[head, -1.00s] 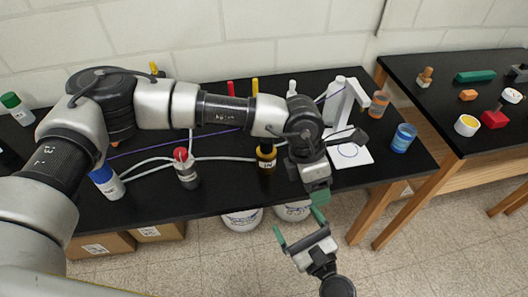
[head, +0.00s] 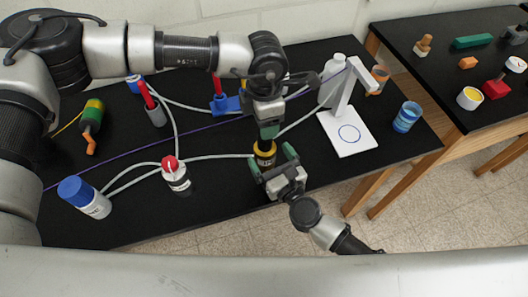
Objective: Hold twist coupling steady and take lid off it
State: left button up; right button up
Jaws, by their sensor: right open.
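The twist coupling (head: 264,157) appears to be the small yellow and black cylinder standing upright near the table's front edge, with a grey cable running to it. My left gripper (head: 268,131) points down right above its top and hides its upper part. I cannot tell whether the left fingers touch the lid, or whether they are open or shut. My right gripper (head: 273,161) comes from the lower right with its green fingers open. One finger is on each side of the coupling's near side as pictured; contact is not clear.
My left arm spans above the table's back.

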aim_at(270, 157)
pick_arm(q)
jog(key=shift+w, duration=0.1)
pick_arm(e)
jog(key=shift+x, duration=0.85)
pick_arm(q)
jog(key=shift+s+d+r, duration=0.1)
jog(key=shift+s+d, duration=0.05)
jog(key=shift+s, duration=0.15)
pick_arm(e)
jog(key=shift+w+a+r, duration=0.1)
jog(key=shift+w+a, duration=0.1)
jog(key=shift+w, duration=0.3)
pick_arm(q)
jog(key=shift+w, duration=0.15)
pick_arm(e)
jog(key=shift+w+a, duration=0.1)
jog(key=shift+w, duration=0.05)
